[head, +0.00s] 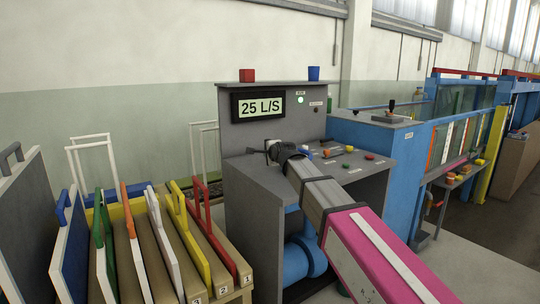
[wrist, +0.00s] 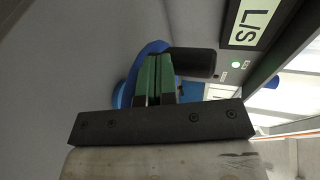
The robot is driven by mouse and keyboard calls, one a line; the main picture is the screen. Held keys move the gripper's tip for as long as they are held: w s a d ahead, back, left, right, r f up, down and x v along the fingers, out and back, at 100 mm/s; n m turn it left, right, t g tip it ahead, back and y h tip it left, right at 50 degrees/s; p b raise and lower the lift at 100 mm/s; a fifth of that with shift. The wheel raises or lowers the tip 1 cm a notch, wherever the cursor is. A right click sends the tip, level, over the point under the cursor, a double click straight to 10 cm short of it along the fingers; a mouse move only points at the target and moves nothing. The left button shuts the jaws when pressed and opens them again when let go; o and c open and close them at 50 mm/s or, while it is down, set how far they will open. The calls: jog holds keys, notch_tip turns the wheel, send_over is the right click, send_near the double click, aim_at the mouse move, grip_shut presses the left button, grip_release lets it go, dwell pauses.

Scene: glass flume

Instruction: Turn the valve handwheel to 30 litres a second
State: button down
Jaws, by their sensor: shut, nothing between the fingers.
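The flow display (head: 262,106) on the grey console reads 25 L/S. My gripper (head: 284,153) is at the console front, below the display. In the wrist view its two green fingers (wrist: 154,75) are together with nothing between them. A blue curved rim (wrist: 130,85), which looks like the valve handwheel, shows behind and beside the fingers. A dark rounded block (wrist: 192,62) sits right beside the fingertips; I cannot tell whether they touch. Most of the wheel is hidden by my gripper. In the head view my arm covers the wheel.
A green lamp (head: 300,100) is lit beside the display. Coloured knobs (head: 349,149) dot the desk at right. Racked boards (head: 183,245) with coloured handles crowd the left.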

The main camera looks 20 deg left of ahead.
jog(key=shift+w+a+m+t+h, duration=0.4)
jog(key=shift+a+m+h, duration=0.1)
jog(key=shift+w+a, duration=0.35)
jog(key=shift+a, duration=0.15)
jog(key=shift+s+d, duration=0.1)
dwell(0.6)
